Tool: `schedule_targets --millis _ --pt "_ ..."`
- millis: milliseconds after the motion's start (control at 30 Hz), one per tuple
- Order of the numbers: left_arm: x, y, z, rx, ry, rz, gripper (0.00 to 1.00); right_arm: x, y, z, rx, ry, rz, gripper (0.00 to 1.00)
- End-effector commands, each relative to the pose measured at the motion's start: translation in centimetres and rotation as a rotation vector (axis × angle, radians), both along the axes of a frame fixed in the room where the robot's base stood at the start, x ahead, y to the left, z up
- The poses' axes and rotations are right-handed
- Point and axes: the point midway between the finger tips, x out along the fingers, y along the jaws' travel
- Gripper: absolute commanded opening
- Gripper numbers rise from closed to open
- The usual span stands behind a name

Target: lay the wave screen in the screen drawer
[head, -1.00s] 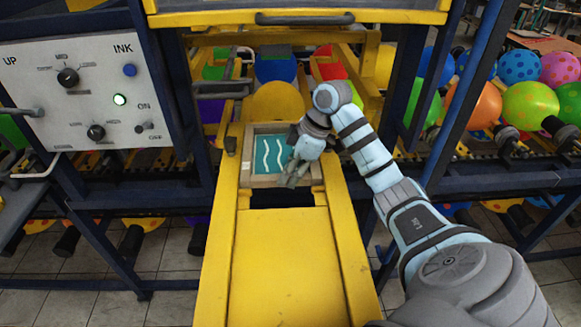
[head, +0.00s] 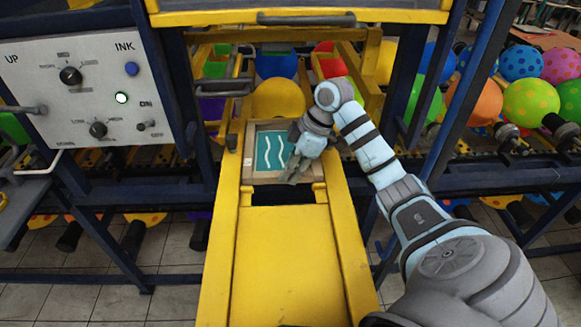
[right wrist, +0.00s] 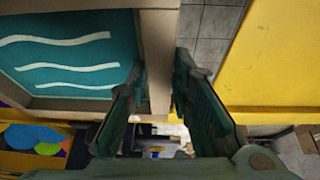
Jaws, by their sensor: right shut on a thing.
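The wave screen (head: 270,151) is a teal panel with white wavy lines in a pale wooden frame. It lies between the yellow rails of the screen drawer (head: 231,190), at the far end, and looks about level. I cannot tell whether it is fully seated. My right gripper (head: 294,174) is shut on the near right part of the frame and covers that corner. In the right wrist view, the wave screen (right wrist: 70,50) shows at left, its frame edge between the fingers (right wrist: 160,85). My left gripper is not in view.
A yellow plate (head: 285,260) lies nearer, with a dark gap before the screen. A control panel (head: 85,75) with knobs stands at left. A yellow disc (head: 278,99) sits behind the screen. Blue posts flank the drawer, and balloons (head: 530,102) fill the right.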

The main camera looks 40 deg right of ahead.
Motion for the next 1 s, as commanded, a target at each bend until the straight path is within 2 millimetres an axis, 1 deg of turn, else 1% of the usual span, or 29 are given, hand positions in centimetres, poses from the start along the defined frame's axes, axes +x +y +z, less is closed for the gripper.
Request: schedule_targets --millis 867,900,967,1000 --pt "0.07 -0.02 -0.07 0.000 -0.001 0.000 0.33 0.11 0.02 -0.38 0.000 -0.002 0.001 0.00" --pt "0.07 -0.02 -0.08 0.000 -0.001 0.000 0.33 0.11 0.02 -0.38 0.000 -0.002 0.001 0.24" --pt "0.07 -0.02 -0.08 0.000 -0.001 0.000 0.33 0.11 0.02 -0.38 0.000 -0.002 0.001 0.33" --pt "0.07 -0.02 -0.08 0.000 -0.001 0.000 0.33 0.11 0.02 -0.38 0.000 -0.002 0.001 0.40"
